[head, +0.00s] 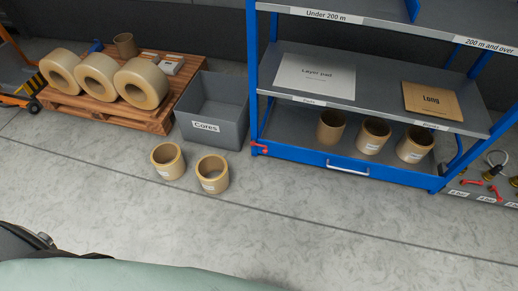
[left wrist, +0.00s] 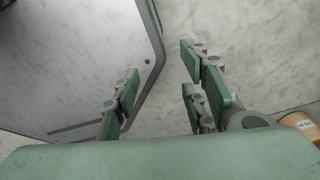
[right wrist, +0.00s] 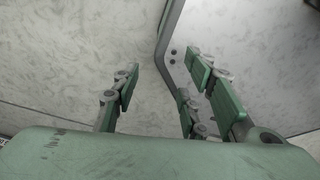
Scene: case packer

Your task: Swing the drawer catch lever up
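The red catch lever (head: 259,148) is at the left end of the blue drawer front (head: 310,163) under the rack, in the head view. It looks small and lies roughly flat, with no clear upward tilt. The drawer looks shut and has a pale bar handle (head: 347,168). My left gripper (left wrist: 160,75) is open and empty in the left wrist view. My right gripper (right wrist: 162,75) is open and empty in the right wrist view. Neither gripper shows in the head view, and neither wrist view shows the lever.
A grey Cores bin (head: 213,132) stands just left of the lever. Two tan cores (head: 167,161) stand on the floor before it. A pallet (head: 110,110) holds large rolls farther left. A low unit with red handles (head: 490,190) is at right. Floor before the drawer is clear.

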